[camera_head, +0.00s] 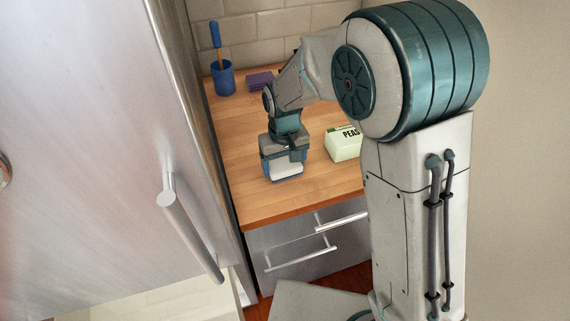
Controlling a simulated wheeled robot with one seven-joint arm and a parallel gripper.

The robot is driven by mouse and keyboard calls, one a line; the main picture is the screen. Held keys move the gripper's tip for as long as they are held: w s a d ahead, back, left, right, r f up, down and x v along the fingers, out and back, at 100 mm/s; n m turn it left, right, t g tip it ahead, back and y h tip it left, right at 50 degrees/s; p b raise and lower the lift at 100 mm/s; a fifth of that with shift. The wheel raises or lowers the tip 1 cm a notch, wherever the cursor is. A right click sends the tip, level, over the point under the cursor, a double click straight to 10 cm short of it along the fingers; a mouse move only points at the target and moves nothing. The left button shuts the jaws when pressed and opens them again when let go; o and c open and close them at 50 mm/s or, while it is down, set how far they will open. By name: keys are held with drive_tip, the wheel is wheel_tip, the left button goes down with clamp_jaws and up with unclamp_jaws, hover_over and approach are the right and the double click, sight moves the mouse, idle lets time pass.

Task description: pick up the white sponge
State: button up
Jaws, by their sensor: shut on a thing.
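The white sponge (286,170) is at the front part of the wooden counter (257,207). My gripper (284,172) points down over it and is shut on it, with blue fingers on its left and right sides. The upper part of the sponge is hidden by my gripper. I cannot tell whether the sponge touches the counter or is slightly above it.
A pale green PEAS box (343,146) stands right of my gripper, partly behind my arm. A purple block (260,80) and a blue cup (223,78) with a blue-handled tool (215,36) are at the back. A steel door with a handle (188,225) is close on the left. Drawers (302,257) are below.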

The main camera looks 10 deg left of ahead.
sight(287, 164)
drive_tip(key=r, duration=0.2)
drive_tip(key=r+b, duration=0.1)
drive_tip(key=r, duration=0.1)
drive_tip(key=shift+s+d, duration=0.15)
drive_tip(key=shift+d, duration=0.2)
drive_tip(key=s+d+r+b, duration=0.1)
drive_tip(key=s+d+r, duration=0.4)
drive_tip(key=d, duration=0.4)
drive_tip(key=shift+s+d+r, duration=0.25)
drive_tip(key=shift+d+r, duration=0.05)
drive_tip(key=shift+r, duration=0.4)
drive_tip(key=shift+o, duration=0.9)
drive_tip(key=shift+c, duration=0.5)
